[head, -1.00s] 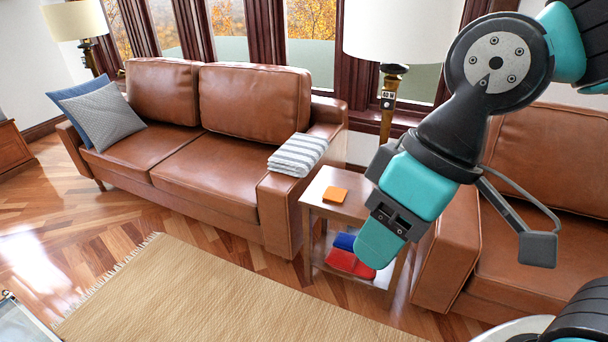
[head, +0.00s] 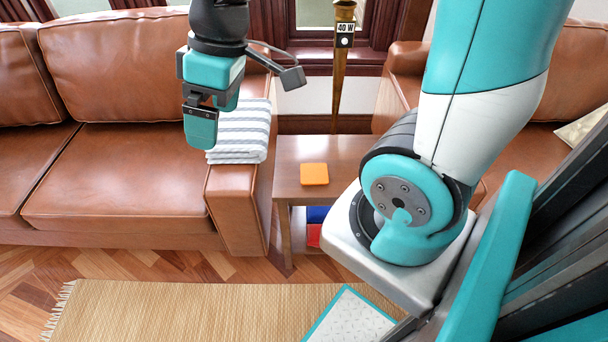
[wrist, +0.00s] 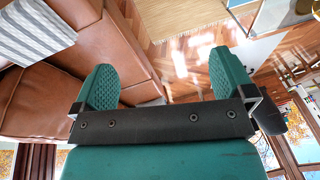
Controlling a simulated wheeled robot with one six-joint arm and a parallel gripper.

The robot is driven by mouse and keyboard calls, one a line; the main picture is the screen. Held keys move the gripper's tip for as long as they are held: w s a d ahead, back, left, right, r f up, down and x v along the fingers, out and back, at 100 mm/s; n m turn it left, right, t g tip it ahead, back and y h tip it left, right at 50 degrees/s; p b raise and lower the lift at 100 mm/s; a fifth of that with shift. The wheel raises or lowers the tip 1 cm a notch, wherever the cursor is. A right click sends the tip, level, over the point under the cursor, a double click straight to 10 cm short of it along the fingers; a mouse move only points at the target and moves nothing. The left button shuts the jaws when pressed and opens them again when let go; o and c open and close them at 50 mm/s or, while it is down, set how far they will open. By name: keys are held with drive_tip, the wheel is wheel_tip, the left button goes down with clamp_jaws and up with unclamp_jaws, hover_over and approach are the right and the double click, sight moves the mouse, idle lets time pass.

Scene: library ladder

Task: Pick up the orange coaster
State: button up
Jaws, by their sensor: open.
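The orange coaster (head: 314,174) is a flat square lying on top of the small wooden side table (head: 290,153) between the two sofas in the head view. My gripper (head: 200,128) hangs up and left of the coaster, in front of the striped towel on the sofa arm. In the wrist view, my gripper (wrist: 163,80) has its two teal fingers spread apart with nothing between them. The coaster does not show in the wrist view.
A folded striped towel (head: 240,132) lies on the brown sofa's arm (head: 232,200). A brass lamp stand (head: 341,70) rises behind the table. Blue (head: 317,214) and red (head: 314,235) items sit on its lower shelf. A woven rug (head: 180,312) covers the floor in front.

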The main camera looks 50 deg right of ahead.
drive_tip(key=w+d+f+h+b, duration=0.2)
drive_tip(key=w+d+f+b, duration=0.4)
drive_tip(key=d+f, duration=0.75)
drive_tip(key=n+g+h+b, duration=0.1)
drive_tip(key=b, duration=0.2)
hover_over(312, 173)
wheel_tip(312, 173, down, 12)
wheel_tip(312, 173, down, 11)
drive_tip(key=shift+d+r+b, duration=0.1)
drive_tip(key=shift+d+b, duration=0.05)
drive_tip(key=shift+b, duration=0.85)
drive_tip(key=shift+f+b, duration=0.55)
drive_tip(key=shift+f, duration=2.55)
drive_tip(key=shift+c, duration=0.5)
drive_tip(key=c, duration=0.5)
drive_tip(key=shift+r, duration=0.1)
